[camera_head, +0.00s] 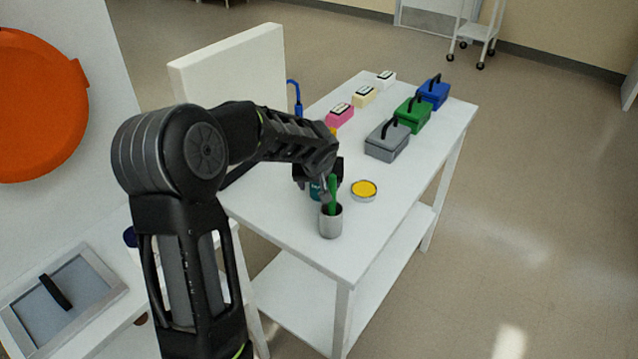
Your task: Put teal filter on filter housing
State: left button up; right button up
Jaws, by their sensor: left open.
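A teal object (316,190), which looks like the teal filter, stands near the table's near end, mostly covered by my gripper. My left gripper (318,182) is over and around it, with its jaws open; my arm hides much of both. I cannot tell whether the fingers touch it. No filter housing can be made out for certain. A low round grey tin with a yellow top (364,189) lies just right of the gripper. My right gripper is not in view.
A grey cup (331,223) with a green-handled tool (332,194) stands close in front of the gripper. Grey (387,143), green (412,115) and blue (433,92) toolboxes line the table's right side. Pink (340,117), cream (364,96) and white (386,78) boxes stand farther left.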

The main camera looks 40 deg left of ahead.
pick_arm(q)
jog(key=shift+r, duration=0.15)
jog(key=v, duration=1.2)
dwell(0.3)
